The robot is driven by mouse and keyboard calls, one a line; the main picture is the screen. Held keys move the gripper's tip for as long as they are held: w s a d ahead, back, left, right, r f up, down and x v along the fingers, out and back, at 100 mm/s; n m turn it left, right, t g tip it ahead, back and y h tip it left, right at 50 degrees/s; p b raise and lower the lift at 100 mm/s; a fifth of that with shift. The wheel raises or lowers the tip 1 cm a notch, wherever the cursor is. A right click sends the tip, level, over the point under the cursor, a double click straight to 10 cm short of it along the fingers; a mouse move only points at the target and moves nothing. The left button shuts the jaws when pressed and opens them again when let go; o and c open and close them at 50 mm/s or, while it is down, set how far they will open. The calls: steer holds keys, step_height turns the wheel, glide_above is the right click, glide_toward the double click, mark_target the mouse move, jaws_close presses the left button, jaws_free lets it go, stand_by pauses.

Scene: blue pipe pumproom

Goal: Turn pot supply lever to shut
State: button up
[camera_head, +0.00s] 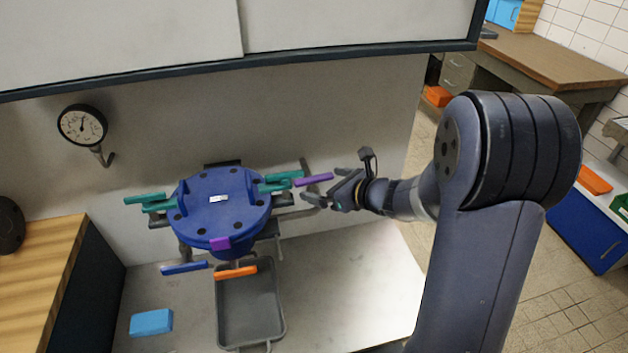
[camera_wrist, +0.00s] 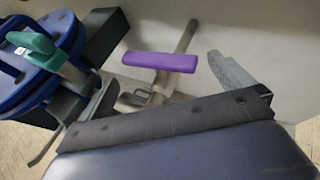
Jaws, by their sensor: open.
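A purple lever handle (camera_head: 314,179) sits to the right of the round blue pot (camera_head: 205,226), on grey pipework by the back wall. In the wrist view the purple handle (camera_wrist: 160,61) lies crosswise over a grey pipe and valve body. No label shows, so I cannot tell which lever is the pot supply. My gripper (camera_head: 326,187) is open at the right end of the purple handle. In the wrist view one finger (camera_wrist: 228,72) shows right of the handle and the other is at lower left; I see no clear contact.
Teal handles (camera_head: 285,176) are close to the pot's right side, others at its left. A blue handle (camera_head: 184,268) and an orange handle (camera_head: 236,272) are in front. A grey tray (camera_head: 222,318) and light-blue block (camera_head: 151,322) lie below. A gauge (camera_head: 82,125) is on the wall.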

mark_target(319, 182)
steer(key=shift+x, duration=2.3)
